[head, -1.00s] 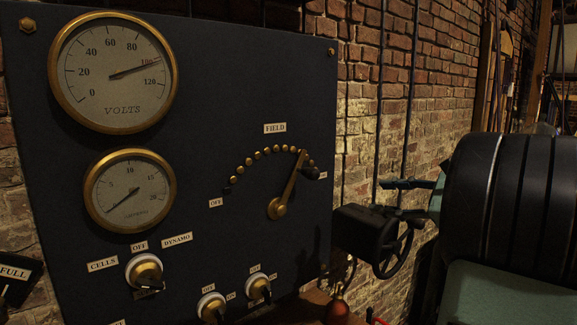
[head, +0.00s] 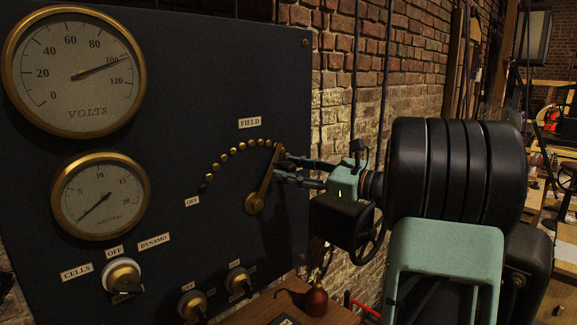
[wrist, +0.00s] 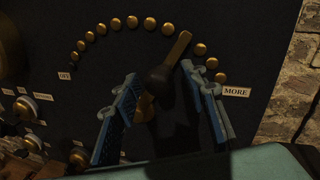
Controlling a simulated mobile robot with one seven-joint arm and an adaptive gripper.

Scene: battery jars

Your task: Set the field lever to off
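My gripper (head: 281,168) is open at the lever from the right. In the wrist view its blue fingers (wrist: 158,74) stand either side of the knob, apparently with gaps. The fingers hide the knob in the head view.
Two brass dials, VOLTS (head: 75,72) and a smaller one (head: 100,196), are on the panel's left. A CELLS/DYNAMO selector (head: 123,277) and two small switches (head: 238,281) sit low. A wooden shelf (head: 262,308) with a brown object (head: 316,301) is below. A brick wall (head: 345,75) is behind.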

